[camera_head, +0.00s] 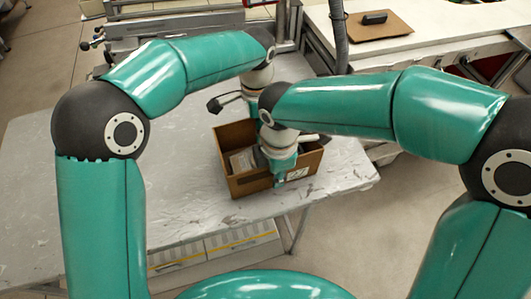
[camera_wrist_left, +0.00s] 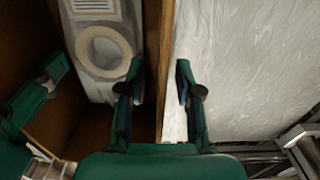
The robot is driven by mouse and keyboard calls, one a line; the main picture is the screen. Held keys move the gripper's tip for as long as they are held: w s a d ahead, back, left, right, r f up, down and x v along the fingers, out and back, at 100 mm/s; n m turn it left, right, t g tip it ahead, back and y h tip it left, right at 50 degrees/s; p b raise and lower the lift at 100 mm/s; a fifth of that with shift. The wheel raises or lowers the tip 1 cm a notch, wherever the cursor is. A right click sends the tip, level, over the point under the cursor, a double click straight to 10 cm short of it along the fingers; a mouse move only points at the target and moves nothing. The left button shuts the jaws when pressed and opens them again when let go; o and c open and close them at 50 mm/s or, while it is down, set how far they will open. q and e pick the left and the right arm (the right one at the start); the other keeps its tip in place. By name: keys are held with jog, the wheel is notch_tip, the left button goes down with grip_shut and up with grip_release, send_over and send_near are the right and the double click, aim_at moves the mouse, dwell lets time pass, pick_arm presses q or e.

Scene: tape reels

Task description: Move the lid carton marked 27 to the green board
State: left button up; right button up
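An open brown carton (camera_head: 240,187) stands on the table, with a small white label (camera_head: 298,174) on its front wall, too small to read. In the left wrist view, my left gripper (camera_wrist_left: 160,80) is open, with one finger inside the carton wall (camera_wrist_left: 164,50) and one outside. I cannot tell whether they touch it. In the head view this gripper is mostly hidden behind my right arm. My right gripper (camera_head: 285,168) is at the carton's front wall; its fingers are unclear. It also shows partly in the left wrist view (camera_wrist_left: 38,98). I cannot make out a green board.
A grey-white reel case (camera_wrist_left: 105,50) with a round ring lies in the carton. The pale table (camera_head: 190,205) is clear left of the carton. A brown board (camera_head: 379,27) with a black object (camera_head: 375,18) lies on a white bench behind. Drawers (camera_head: 215,245) stand below.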

pick_arm(q)
jog(key=shift+c, duration=1.3)
pick_arm(e)
jog(key=shift+c, duration=1.3)
pick_arm(q)
grip_shut()
pick_arm(e)
grip_shut()
pick_arm(q)
jog(key=shift+r, duration=0.1)
pick_arm(e)
jog(key=shift+r, duration=0.1)
